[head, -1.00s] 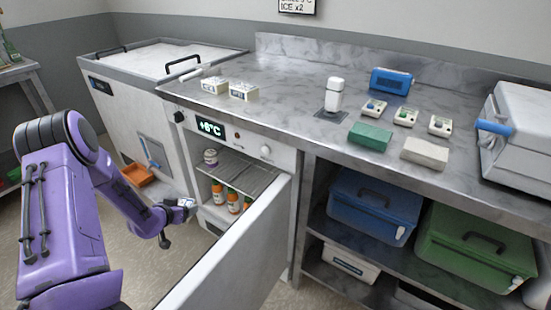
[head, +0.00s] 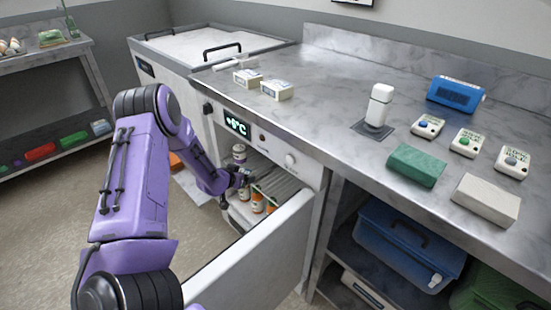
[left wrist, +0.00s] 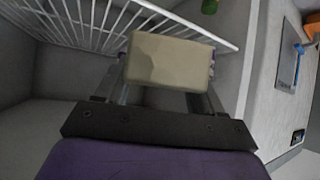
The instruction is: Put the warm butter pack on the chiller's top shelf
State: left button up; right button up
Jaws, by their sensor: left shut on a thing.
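My left gripper (head: 241,179) reaches into the open chiller beside its wire top shelf (head: 279,186). In the left wrist view it is shut on a pale beige block, the butter pack (left wrist: 167,61), held between the two fingers. The white wire shelf (left wrist: 92,22) shows beyond the pack in that view; whether they touch is unclear. In the head view the gripper hides the pack. The chiller display (head: 237,124) reads +6°C. Two more white packs, one (head: 247,78) beside another (head: 277,90), lie on the counter. My right gripper is out of view.
The chiller door (head: 255,250) stands open towards the front. A jar (head: 239,153) is in the chiller's back left, with orange bottles (head: 257,203) lower down. A white dispenser (head: 379,105), blue box (head: 455,94) and green block (head: 417,165) stand on the counter.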

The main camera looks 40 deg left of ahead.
pick_arm(q)
jog(key=w, duration=0.4)
jog(key=w+f+b, duration=0.1)
jog(key=w, duration=0.3)
jog(key=w+d+f+b, duration=0.1)
jog(key=w, duration=0.3)
jog(key=shift+w+d+f, duration=0.1)
jog(key=shift+w+f, duration=0.1)
jog(key=shift+w, duration=0.2)
notch_tip(320, 180, down, 5)
jog(key=shift+w+r+b, duration=0.1)
jog(key=shift+r+b, duration=0.1)
jog(key=shift+b, duration=0.35)
jog(key=shift+w, duration=0.15)
jog(key=shift+f, duration=0.15)
jog(key=o, duration=1.3)
